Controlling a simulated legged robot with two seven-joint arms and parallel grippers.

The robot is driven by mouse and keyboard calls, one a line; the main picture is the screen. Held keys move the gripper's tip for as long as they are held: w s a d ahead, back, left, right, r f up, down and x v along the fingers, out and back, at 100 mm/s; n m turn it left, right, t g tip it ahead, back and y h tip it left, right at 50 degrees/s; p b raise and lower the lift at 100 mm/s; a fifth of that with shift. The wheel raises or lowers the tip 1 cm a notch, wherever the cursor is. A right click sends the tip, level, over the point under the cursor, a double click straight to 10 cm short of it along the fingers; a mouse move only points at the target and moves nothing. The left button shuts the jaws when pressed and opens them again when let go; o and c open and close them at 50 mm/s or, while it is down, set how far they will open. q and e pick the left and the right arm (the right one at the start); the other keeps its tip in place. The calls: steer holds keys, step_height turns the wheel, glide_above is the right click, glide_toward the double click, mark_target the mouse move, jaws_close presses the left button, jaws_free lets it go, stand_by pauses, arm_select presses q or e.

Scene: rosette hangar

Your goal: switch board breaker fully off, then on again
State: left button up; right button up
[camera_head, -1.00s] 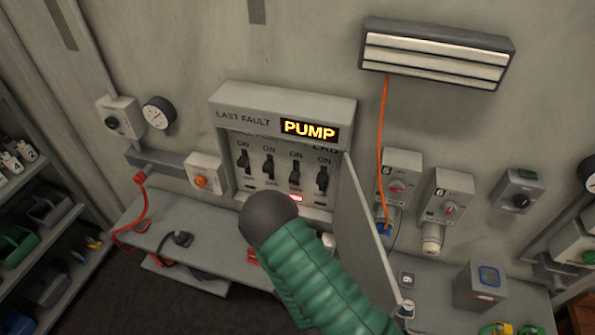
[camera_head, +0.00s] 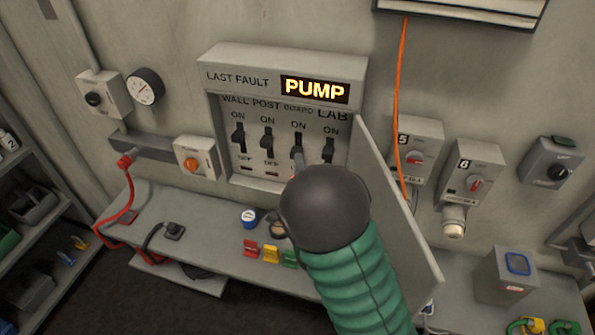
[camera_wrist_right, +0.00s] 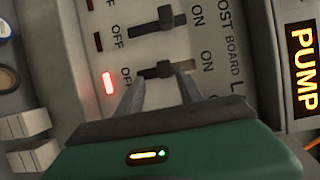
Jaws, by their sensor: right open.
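The breaker panel (camera_head: 285,68) on the wall has levers marked WALL, POST, BOARD and LAB. The board breaker (camera_head: 298,140) is third from the left; its lever also shows in the wrist view (camera_wrist_right: 163,69). That lever looks about midway between ON and OFF, while the POST lever (camera_wrist_right: 167,19) sits nearer ON. A red lamp (camera_wrist_right: 108,83) glows at the board breaker's OFF end. My right gripper (camera_wrist_right: 160,90) is open, its fingers at either side of the board lever; contact is unclear. In the head view my right arm hides the panel's lower part. My left gripper is out of view.
The panel's open door (camera_head: 395,205) stands close to the right of my right arm. A PUMP display (camera_head: 314,89) is lit above the levers. A bench (camera_head: 215,222) with small coloured items runs below. An orange cable (camera_head: 398,100) hangs at the right.

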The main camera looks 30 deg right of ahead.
steer(key=shift+w+d+r+p, duration=0.15)
steer(key=shift+w, duration=0.45)
steer(key=shift+w+d+r+p, duration=0.1)
steer(key=shift+w+p, duration=0.1)
steer(key=shift+w, duration=0.4)
steer(key=shift+w+d+r+p, duration=0.15)
steer(key=shift+w, duration=0.45)
steer(key=shift+s+d, duration=0.1)
steer(key=shift+d, duration=0.25)
steer(key=c, duration=0.8)
steer(key=shift+a, duration=0.1)
jaws_close()
steer(key=shift+f, duration=0.1)
